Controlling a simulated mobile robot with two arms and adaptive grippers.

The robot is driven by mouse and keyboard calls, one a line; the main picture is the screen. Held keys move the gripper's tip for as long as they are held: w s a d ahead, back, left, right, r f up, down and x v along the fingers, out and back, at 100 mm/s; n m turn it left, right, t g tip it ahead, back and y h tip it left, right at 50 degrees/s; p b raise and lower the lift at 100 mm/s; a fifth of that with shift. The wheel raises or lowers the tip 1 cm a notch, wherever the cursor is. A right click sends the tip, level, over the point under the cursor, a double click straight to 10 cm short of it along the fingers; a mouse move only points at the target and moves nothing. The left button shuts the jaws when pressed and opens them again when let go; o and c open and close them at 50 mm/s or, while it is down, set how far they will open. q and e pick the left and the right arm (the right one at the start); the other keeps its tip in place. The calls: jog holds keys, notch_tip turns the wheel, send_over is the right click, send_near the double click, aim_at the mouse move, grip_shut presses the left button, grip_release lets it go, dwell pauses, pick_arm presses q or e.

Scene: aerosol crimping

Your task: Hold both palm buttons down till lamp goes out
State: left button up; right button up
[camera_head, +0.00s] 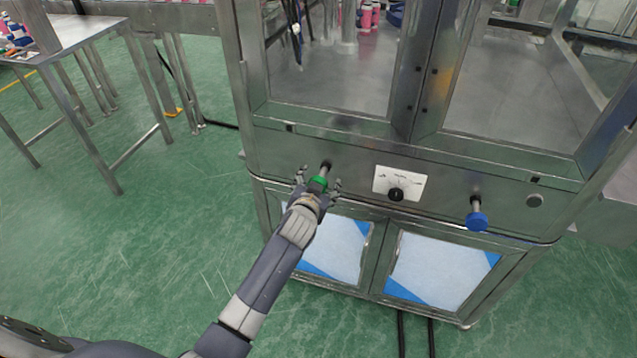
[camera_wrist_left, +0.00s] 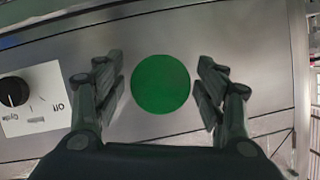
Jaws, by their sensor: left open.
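A green palm button (camera_head: 318,183) stands out on a short stem from the steel front panel of the machine. My left gripper (camera_head: 319,180) is at it, with its open fingers on either side of the button. In the left wrist view the round green button (camera_wrist_left: 160,84) lies between the two spread fingers (camera_wrist_left: 160,88), with a visible gap on both sides. A blue palm button (camera_head: 477,221) stands out from the same panel further right, with nothing at it. My right gripper is not in view. I cannot make out a lit lamp.
A white plate with a black knob (camera_head: 396,194) sits between the buttons, and also shows in the left wrist view (camera_wrist_left: 14,92). A small round fitting (camera_head: 535,200) is at the panel's right. A steel table (camera_head: 75,32) stands at the left. The green floor is clear in front.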

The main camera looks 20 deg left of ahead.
pick_arm(q)
jog(key=c, duration=1.2)
jog(key=shift+o, duration=0.2)
